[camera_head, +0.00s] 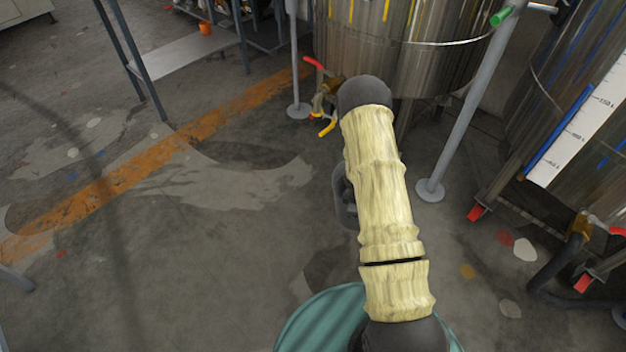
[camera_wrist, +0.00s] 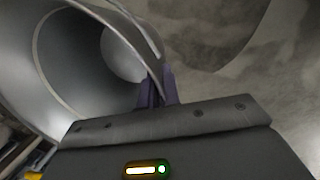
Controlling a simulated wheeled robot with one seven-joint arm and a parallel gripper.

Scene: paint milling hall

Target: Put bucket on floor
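In the wrist view a grey metal bucket (camera_wrist: 75,60) fills the upper left, tilted in the picture with its hollow inside showing. My gripper (camera_wrist: 157,86) has its purple fingers close together on the bucket's rim, one on each side of the wall. In the head view my arm covers the gripper and most of what it holds. Only a small dark grey shape shows left of the arm, and I cannot tell which part it is.
The concrete floor (camera_head: 190,255) is wide and clear to the left, crossed by a worn orange stripe (camera_head: 130,175). A steel tank (camera_head: 440,50) with a red-handled valve (camera_head: 313,64) stands ahead. Another tank (camera_head: 560,90) stands right, a grey post (camera_head: 470,100) between. A metal frame table (camera_head: 185,52) stands back left.

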